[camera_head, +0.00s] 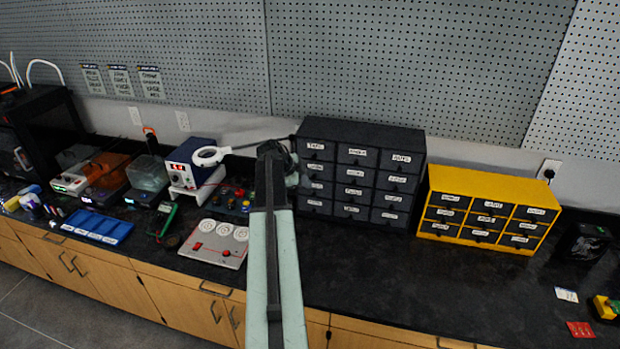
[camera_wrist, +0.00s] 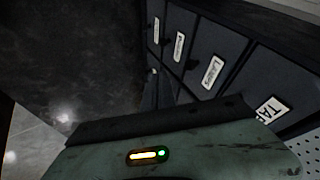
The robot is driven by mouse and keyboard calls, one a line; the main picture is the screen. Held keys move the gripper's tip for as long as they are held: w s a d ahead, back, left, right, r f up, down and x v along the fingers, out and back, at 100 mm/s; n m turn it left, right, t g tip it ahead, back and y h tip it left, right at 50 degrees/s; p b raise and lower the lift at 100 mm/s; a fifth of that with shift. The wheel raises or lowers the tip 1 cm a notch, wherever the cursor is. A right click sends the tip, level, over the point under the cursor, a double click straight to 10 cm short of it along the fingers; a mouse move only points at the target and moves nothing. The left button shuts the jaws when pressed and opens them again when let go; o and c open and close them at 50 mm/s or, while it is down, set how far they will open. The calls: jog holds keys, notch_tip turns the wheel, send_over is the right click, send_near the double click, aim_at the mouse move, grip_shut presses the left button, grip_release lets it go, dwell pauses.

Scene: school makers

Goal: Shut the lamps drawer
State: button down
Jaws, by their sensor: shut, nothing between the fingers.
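The dark drawer cabinet (camera_head: 363,133) stands on the bench against the pegboard wall, with several labelled drawers. In the wrist view, a drawer whose label seems to read Lamps (camera_wrist: 212,73) lies beside one whose label starts with TA. The head view has that drawer (camera_head: 315,168) in the left column, below the top one. I cannot tell whether it sticks out. My gripper (camera_head: 275,150) is shut and empty at the left side of the cabinet's front, close to the left column. My arm and gripper hide part of that side.
A yellow drawer cabinet (camera_head: 487,213) stands to the right. Left of my arm are a magnifier lamp (camera_head: 208,156), a grey panel (camera_head: 214,243), a blue tray (camera_head: 97,227) and a power supply (camera_head: 190,163).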

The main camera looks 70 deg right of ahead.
jog(key=p+v, duration=0.5)
jog(key=v, duration=0.3)
jog(key=shift+r, duration=0.4)
